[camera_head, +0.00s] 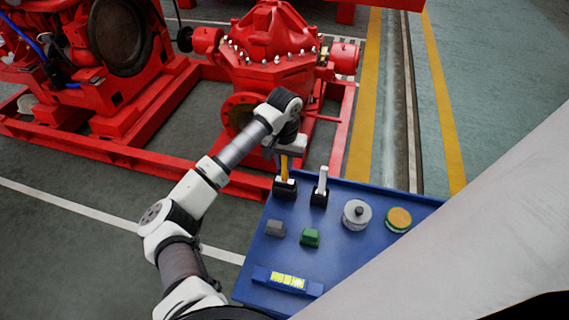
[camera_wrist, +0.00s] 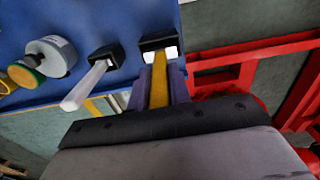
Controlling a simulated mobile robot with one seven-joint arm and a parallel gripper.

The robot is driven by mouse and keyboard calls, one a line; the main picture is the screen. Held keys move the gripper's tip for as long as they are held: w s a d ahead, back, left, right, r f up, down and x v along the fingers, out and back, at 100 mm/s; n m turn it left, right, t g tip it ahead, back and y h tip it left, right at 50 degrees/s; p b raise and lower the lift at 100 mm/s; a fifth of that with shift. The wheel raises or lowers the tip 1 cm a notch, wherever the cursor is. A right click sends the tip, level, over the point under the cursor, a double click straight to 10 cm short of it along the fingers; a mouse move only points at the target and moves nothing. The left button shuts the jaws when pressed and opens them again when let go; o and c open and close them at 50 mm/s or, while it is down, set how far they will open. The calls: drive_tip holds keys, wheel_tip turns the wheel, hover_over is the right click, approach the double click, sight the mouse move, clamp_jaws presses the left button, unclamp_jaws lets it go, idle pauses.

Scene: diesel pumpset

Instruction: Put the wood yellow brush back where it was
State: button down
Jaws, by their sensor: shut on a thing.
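The yellow brush has a wood-yellow handle (camera_head: 284,166) that stands roughly upright at the back left corner of the blue tabletop (camera_head: 335,245). Its lower end meets a black block (camera_head: 285,190) with small white patches beside the handle. My gripper (camera_head: 285,157) is above the block, shut on the yellow handle. In the wrist view my gripper's two fingers (camera_wrist: 161,88) flank the yellow handle (camera_wrist: 158,92), and the black block (camera_wrist: 158,42) lies beyond the fingertips. I cannot tell whether the block touches the tabletop. The handle's upper end is hidden by my gripper.
A similar white-handled item (camera_head: 322,180) stands close to the right. A grey round item (camera_head: 357,215), a yellow-green disc (camera_head: 399,219), grey block (camera_head: 275,228), green block (camera_head: 310,238) and a level (camera_head: 288,280) share the tabletop. The red pump (camera_head: 268,60) stands behind.

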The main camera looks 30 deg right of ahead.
drive_tip(key=shift+f, duration=0.85)
drive_tip(key=shift+f, duration=0.15)
drive_tip(key=c, duration=1.3)
unclamp_jaws()
wheel_tip(320, 180, up, 12)
drive_tip(key=b, duration=0.3)
drive_tip(key=shift+r, duration=0.2)
